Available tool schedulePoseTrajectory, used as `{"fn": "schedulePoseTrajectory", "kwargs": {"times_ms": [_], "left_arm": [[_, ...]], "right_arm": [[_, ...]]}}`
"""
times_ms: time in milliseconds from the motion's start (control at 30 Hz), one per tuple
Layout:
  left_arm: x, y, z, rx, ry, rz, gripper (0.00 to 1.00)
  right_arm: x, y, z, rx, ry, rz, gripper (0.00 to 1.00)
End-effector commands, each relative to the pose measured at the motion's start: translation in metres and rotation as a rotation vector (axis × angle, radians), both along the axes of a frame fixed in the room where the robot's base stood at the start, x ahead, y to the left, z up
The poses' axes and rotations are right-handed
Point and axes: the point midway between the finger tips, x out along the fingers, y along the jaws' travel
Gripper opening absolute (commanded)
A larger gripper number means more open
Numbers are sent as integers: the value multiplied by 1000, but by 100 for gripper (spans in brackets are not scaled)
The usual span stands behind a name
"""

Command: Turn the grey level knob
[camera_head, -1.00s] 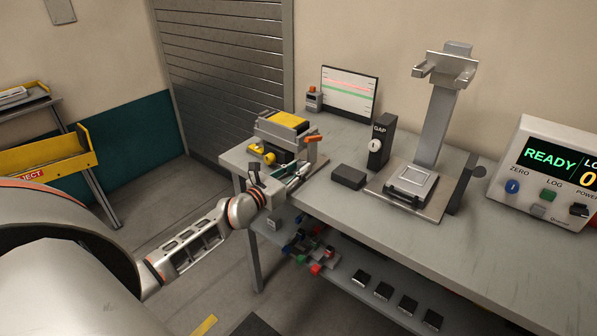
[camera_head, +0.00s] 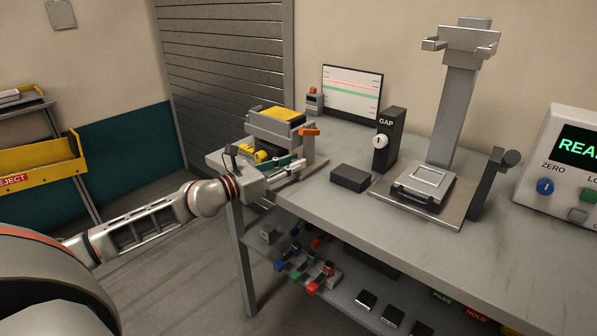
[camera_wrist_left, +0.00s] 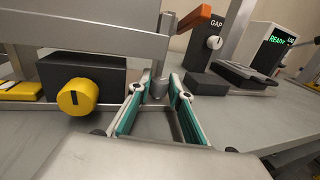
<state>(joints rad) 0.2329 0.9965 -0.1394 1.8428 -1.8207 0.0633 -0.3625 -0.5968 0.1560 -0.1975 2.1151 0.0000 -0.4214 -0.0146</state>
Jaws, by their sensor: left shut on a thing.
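The grey level knob (camera_wrist_left: 158,88) is a small upright grey cylinder at the foot of the clamp fixture (camera_head: 272,130), which has a yellow top. My left gripper (camera_wrist_left: 156,86) has a teal-padded finger on each side of the knob and is shut on it. In the head view, my left gripper (camera_head: 293,170) reaches in from the left at the front of the fixture; the knob is too small to make out there. A yellow knob (camera_wrist_left: 77,97) on a dark block sits left of the fingers in the wrist view. My right gripper is not in view.
An orange lever (camera_wrist_left: 194,18) sticks out above the fingers. To the right stand a dark block (camera_head: 349,178), the black GAP box (camera_head: 387,150) and a tall grey stand (camera_head: 452,110). The bench top (camera_head: 360,215) is clear in front.

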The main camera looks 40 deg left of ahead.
Motion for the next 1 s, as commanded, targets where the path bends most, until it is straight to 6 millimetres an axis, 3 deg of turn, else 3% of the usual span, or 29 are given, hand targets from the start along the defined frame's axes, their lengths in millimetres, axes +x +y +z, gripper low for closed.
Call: {"fn": "schedulePoseTrajectory", "kwargs": {"times_ms": [33, 500, 533, 567, 1000], "left_arm": [[2, 6, -9, 10, 7, 3, 0], [0, 2, -14, 4, 27, -14, 0], [0, 2, -15, 5, 29, -14, 27], [0, 1, -16, 4, 29, -14, 35], [0, 1, -10, 3, 19, -15, 36]], "right_arm": [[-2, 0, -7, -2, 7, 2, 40], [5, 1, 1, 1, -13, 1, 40], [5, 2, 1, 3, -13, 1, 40], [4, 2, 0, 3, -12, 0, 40], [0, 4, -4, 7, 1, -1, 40]]}}
